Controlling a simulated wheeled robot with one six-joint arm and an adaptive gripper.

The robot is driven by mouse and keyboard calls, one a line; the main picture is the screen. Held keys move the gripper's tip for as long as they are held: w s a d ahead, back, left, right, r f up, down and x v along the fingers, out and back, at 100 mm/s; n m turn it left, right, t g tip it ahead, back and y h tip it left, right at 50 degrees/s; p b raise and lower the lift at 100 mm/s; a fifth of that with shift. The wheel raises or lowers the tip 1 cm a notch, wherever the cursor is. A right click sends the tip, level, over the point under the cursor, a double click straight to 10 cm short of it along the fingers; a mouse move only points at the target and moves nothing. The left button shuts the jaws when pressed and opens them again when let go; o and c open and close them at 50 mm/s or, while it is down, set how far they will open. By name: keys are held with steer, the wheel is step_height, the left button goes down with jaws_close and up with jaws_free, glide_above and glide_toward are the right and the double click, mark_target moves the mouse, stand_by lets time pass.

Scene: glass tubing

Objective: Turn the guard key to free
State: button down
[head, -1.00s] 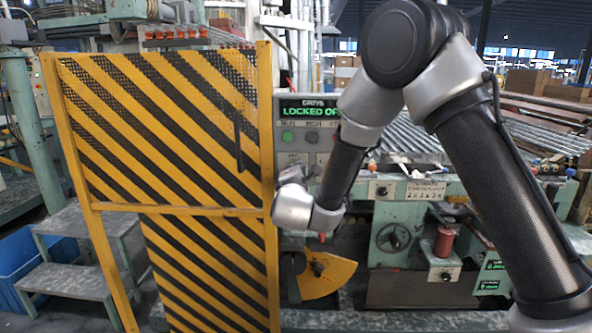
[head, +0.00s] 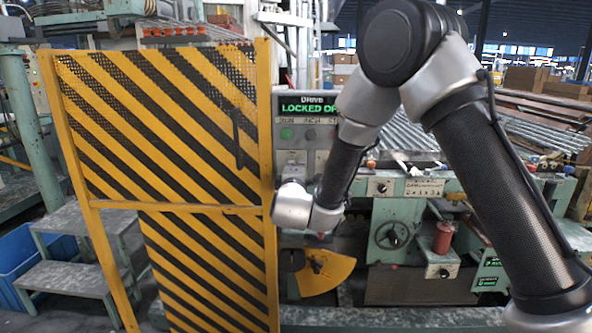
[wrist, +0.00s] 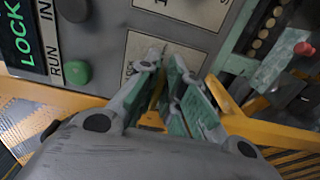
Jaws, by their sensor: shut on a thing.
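The control panel (head: 292,160) stands right of the yellow-and-black guard gate (head: 165,130). In the head view my wrist hides the fingers and key.
A green button (wrist: 77,72) marked RUN sits left of my fingers. A green machine bed with a handwheel (head: 392,235) and a red cylinder (head: 443,238) lies to the right. A yellow quadrant plate (head: 325,270) is below my wrist.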

steer(key=shift+f, duration=0.1)
steer(key=c, duration=1.6)
jaws_free()
steer(key=shift+o, duration=0.2)
steer(key=shift+s, duration=0.1)
steer(key=s, duration=1.1)
steer(key=shift+s+a, duration=0.15)
steer(key=shift+s, duration=0.25)
